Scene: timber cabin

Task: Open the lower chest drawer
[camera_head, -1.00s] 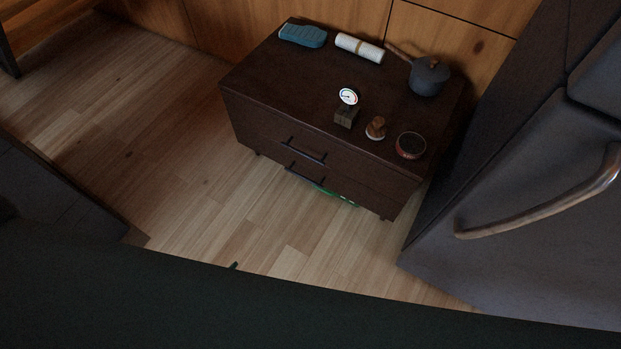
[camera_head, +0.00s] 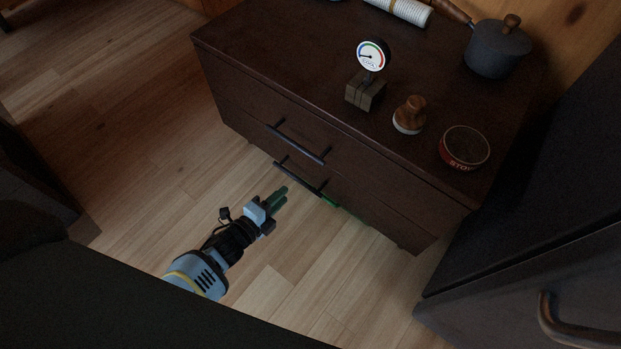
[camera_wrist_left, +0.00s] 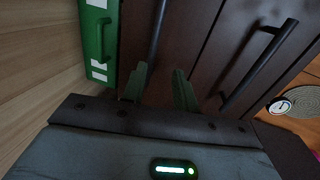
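The dark brown chest (camera_head: 245,105) has two drawers, both flush with its front. The lower drawer's dark bar handle (camera_head: 297,178) sits below the upper drawer's handle (camera_head: 297,143). My left gripper (camera_head: 280,197) is in front of the lower handle, just short of it, with green fingers pointing at the chest. In the left wrist view the fingers (camera_wrist_left: 161,80) are open and apart, with nothing between them. The lower handle (camera_wrist_left: 157,28) lies ahead of the gap, and the upper handle (camera_wrist_left: 258,65) is to the right. My right gripper is not in view.
A green case with a handle (camera_wrist_left: 98,40) is low by the chest. On top stand a gauge (camera_head: 371,58), a wooden stamp-like object (camera_head: 410,114), a round tin (camera_head: 464,148) and a pot (camera_head: 497,48). A dark appliance (camera_head: 540,270) stands at right. Floor is clear at left.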

